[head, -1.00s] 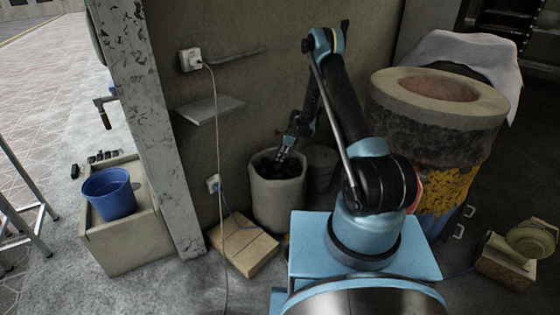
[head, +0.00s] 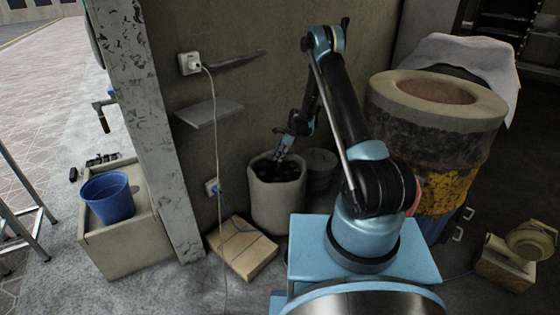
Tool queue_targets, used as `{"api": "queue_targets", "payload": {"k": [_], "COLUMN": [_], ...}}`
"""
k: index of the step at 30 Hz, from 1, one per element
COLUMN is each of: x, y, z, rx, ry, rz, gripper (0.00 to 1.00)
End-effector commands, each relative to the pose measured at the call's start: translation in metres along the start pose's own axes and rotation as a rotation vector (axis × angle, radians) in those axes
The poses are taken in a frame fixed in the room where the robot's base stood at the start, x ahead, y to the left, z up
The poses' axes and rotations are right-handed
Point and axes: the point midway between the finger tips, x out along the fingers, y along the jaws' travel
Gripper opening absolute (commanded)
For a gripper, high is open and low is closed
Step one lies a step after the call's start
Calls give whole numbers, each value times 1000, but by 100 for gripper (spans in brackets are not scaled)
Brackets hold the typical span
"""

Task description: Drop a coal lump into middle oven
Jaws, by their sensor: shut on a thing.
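My gripper (head: 280,158) reaches down into the mouth of a round grey bin (head: 278,205) that holds dark coal lumps (head: 288,172). The gripper is shut on a coal lump; its fingertips and the lump are small and hard to tell from the dark coal around them. A barrel oven (head: 432,135) stands to the right of my arm. It has a pale thick rim, a round opening on top, a sooty dark band and worn yellow paint below. My gripper is well to the left of this oven and lower than its rim.
A second dark bin (head: 320,170) stands behind the coal bin. A wall shelf (head: 209,112) juts out at the left, with a hanging cable. A cardboard piece (head: 243,252) lies on the floor. A blue bucket (head: 108,197) sits on a stone basin. A blower (head: 510,258) is at right.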

Motion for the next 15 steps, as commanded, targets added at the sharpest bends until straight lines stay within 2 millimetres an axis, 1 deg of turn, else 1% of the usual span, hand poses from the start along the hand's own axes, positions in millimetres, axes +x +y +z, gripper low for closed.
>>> {"api": "queue_targets", "payload": {"k": [1, 3, 9, 15], "x": [-9, -20, -48, -64], "y": [0, 0, 0, 0], "z": [4, 8, 20, 27], "rx": [0, 0, 0, 0], "ry": [0, 0, 0, 0], "rz": [0, 0, 0, 0], "gripper": [14, 14, 14, 14]}}
